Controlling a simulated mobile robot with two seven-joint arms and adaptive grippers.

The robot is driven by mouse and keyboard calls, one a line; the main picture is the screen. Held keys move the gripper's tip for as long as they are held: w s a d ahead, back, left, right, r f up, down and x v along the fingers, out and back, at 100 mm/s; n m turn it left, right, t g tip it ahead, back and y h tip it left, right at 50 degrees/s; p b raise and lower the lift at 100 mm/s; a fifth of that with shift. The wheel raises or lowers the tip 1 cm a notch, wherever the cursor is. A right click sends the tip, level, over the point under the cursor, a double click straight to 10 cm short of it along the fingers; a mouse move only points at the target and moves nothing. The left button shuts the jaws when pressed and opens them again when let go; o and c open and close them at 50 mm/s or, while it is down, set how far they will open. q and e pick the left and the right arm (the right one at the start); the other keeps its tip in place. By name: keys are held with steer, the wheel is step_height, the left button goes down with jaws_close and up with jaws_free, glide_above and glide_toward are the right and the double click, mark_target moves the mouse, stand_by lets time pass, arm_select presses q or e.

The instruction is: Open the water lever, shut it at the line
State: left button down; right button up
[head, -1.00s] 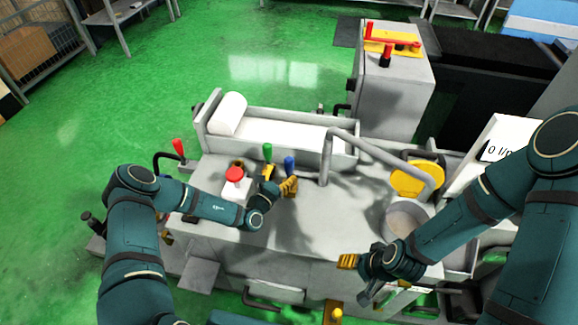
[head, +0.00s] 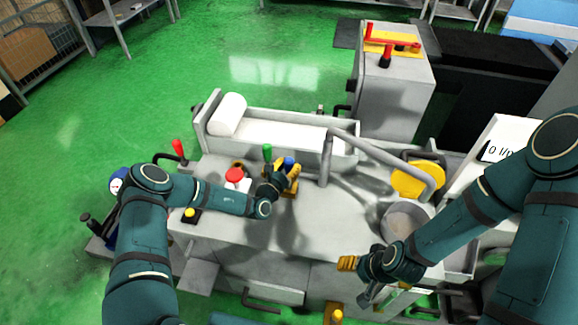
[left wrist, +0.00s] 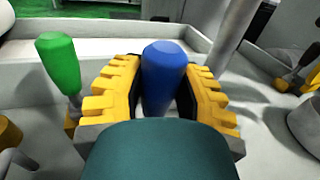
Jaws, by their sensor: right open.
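The blue-handled lever (left wrist: 164,70) stands on the machine top. It also shows in the head view (head: 289,161), to the right of the green-handled lever (head: 267,151). My left gripper (head: 286,175) is at the blue lever, one yellow finger on each side of the handle; in the left wrist view my left gripper (left wrist: 163,90) leaves the handle's top showing above the fingertips. Whether the pads press on it I cannot tell. A white display panel (head: 498,149) at the right reads 0 l/; the rest is hidden. My right gripper (head: 357,278) is open and empty near the front edge.
A red mushroom button (head: 235,175) is beside my left forearm. A red-handled lever (head: 179,149) stands at the left end. A grey bent pipe (head: 380,152) arches over the right part of the machine, near a yellow round part (head: 416,180).

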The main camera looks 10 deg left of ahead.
arm_select(q)
steer(key=s+m+t+h+b, duration=0.1)
steer(key=s+t+b, duration=0.1)
steer(key=s+f+m+t+h+b, duration=0.1)
steer(key=s+t+b, duration=0.1)
steer(key=s+b, duration=0.1)
steer(key=shift+f+t, duration=0.15)
steer(key=shift+t, duration=0.25)
